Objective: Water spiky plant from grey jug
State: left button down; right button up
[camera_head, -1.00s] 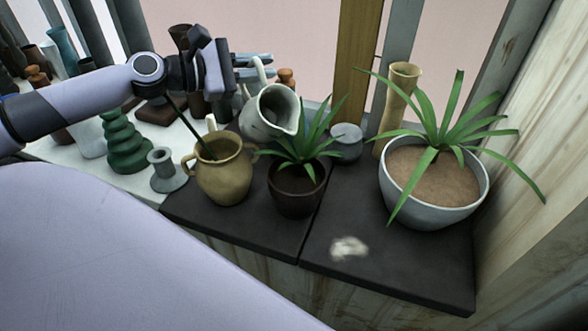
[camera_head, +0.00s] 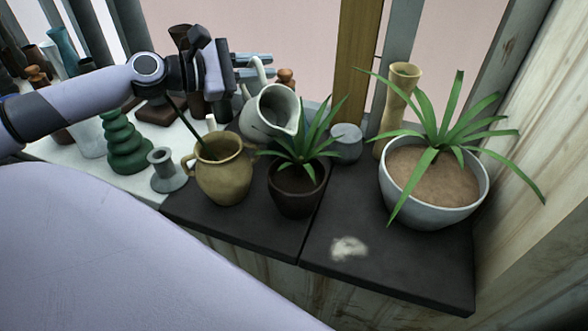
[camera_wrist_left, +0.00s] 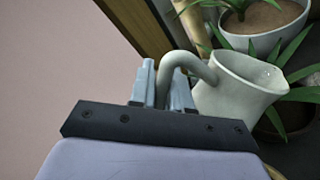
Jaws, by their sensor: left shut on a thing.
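The grey jug (camera_head: 268,112) is tilted, with its mouth and spout facing down and to the right in the head view. My left gripper (camera_head: 262,72) is shut on its handle, to the upper left of the body. In the left wrist view, the gripper (camera_wrist_left: 165,85) has the jug handle between its fingers and the jug (camera_wrist_left: 235,95) to the right. The small spiky plant (camera_head: 302,150) stands in a dark brown pot (camera_head: 297,190), just right of and below the spout. No stream of water is visible. My right gripper is not in view.
A tan two-handled pot (camera_head: 224,178) stands left of the dark pot. A larger spiky plant (camera_head: 445,135) grows in a white-grey bowl (camera_head: 432,205) at right. A grey lidded jar (camera_head: 346,143) stands behind.

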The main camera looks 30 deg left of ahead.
pick_arm(q)
jog(key=shift+w+r+n+p, duration=0.1)
jog(key=shift+r+n+p, duration=0.3)
jog(key=shift+r+p, duration=0.85)
jog(key=w+a+r+n+t+h+p, duration=0.1)
jog(key=w+a+r+n+p, duration=0.1)
jog(key=a+n+p, duration=0.3)
jog(key=shift+w+a+n+h+p, duration=0.15)
jog(key=shift+n+h+p, duration=0.15)
jog(key=shift+n+p, duration=0.75)
notch_tip(320, 180, up, 7)
jog(key=shift+f, duration=0.1)
